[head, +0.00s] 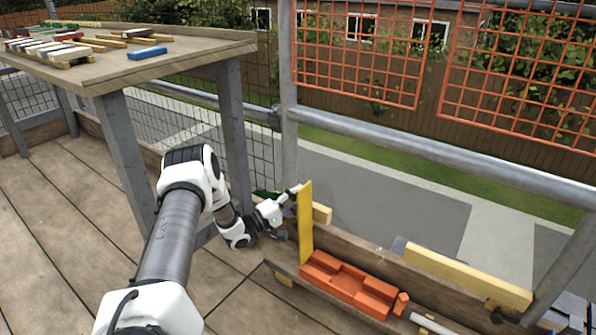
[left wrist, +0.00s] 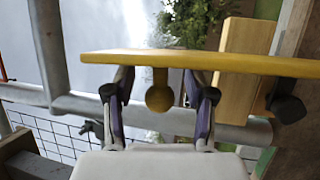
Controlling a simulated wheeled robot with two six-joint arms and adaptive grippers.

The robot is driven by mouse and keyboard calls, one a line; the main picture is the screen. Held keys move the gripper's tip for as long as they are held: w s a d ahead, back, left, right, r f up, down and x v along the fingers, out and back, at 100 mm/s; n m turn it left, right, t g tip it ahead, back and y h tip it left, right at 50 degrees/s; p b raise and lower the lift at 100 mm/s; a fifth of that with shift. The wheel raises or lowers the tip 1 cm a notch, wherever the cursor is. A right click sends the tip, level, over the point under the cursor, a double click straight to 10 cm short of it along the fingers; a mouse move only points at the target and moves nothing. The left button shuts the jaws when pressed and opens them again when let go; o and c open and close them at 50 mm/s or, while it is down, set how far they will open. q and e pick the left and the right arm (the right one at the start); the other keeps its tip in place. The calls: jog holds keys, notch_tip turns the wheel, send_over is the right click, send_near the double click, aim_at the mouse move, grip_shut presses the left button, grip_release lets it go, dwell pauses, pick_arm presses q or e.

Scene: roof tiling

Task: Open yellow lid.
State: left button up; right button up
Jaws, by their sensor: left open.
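The yellow lid (head: 305,222) stands upright at the left end of the orange box (head: 350,285), which lies on a low ledge by the railing. In the left wrist view the lid (left wrist: 230,62) crosses the picture edge-on, with a round yellow knob (left wrist: 159,97) on its near side. My left gripper (head: 292,200) is beside the lid's left face. In the left wrist view its two fingers (left wrist: 161,88) are open, one on each side of the knob, with clear gaps to it. The fingertips are close to the lid; contact is unclear. My right gripper is not in view.
A wooden table (head: 120,70) with several coloured pieces stands at the upper left. A metal railing (head: 440,160) runs behind the ledge. The plank floor at left is mostly free.

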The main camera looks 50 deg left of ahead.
pick_arm(q)
jog(key=v, duration=1.2)
